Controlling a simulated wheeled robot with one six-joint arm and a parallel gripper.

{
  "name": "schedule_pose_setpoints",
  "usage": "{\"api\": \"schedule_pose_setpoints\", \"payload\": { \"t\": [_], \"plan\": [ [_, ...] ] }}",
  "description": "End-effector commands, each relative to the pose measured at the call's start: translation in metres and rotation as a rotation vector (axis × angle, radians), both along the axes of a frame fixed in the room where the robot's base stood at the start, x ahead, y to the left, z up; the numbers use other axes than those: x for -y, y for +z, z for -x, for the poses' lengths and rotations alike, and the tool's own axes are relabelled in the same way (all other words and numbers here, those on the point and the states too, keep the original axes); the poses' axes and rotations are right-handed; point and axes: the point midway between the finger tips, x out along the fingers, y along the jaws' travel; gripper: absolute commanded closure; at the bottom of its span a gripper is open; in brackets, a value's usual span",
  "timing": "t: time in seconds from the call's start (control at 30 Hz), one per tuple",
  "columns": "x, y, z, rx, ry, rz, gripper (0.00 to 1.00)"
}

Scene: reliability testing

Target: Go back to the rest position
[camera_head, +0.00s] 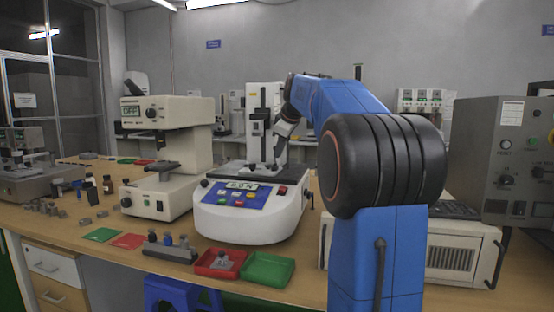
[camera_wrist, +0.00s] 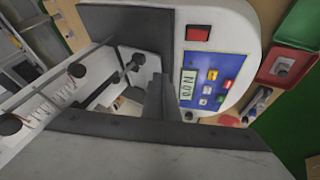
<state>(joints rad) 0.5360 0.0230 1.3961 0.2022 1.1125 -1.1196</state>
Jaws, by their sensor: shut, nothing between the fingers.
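My arm rises in front of the bench and bends over to the left in the head view. My gripper (camera_head: 281,152) points down over the white testing machine (camera_head: 250,222), near its upright column. In the wrist view my gripper (camera_wrist: 159,90) is shut and empty, close to the machine's dark platform (camera_wrist: 125,20). I cannot tell whether it touches the machine. The blue control panel with its lit display and buttons shows in the wrist view (camera_wrist: 210,80).
A red tray (camera_head: 207,270) holding a small metal part and an empty green tray (camera_head: 266,282) stand at the bench front. A beige tester (camera_head: 190,140) stands left of the machine. A grey control cabinet (camera_head: 480,150) is at right. A blue stool (camera_head: 180,295) is below.

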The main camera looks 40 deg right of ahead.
Motion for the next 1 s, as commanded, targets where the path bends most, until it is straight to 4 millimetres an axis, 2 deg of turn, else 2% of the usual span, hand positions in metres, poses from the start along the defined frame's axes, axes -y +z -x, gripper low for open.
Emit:
{"api": "schedule_pose_setpoints", "payload": {
  "t": [0.17, 0.37, 0.47, 0.57, 0.67, 0.8, 1.0],
  "plan": [
    [-0.002, 0.01, 0.007, 0.001, 0.0, 0.0, 1.0],
    [-0.002, 0.011, 0.008, 0.0, 0.0, 0.0, 1.0],
    [-0.009, 0.009, 0.011, -0.002, -0.002, -0.006, 1.0],
    [-0.03, 0.003, 0.022, -0.005, -0.016, -0.026, 1.0],
    [-0.063, -0.011, 0.04, -0.016, -0.042, -0.063, 1.0],
    [-0.113, -0.036, 0.075, -0.032, -0.09, -0.121, 1.0],
    [-0.175, -0.081, 0.132, -0.059, -0.159, -0.197, 1.0]
  ]
}}
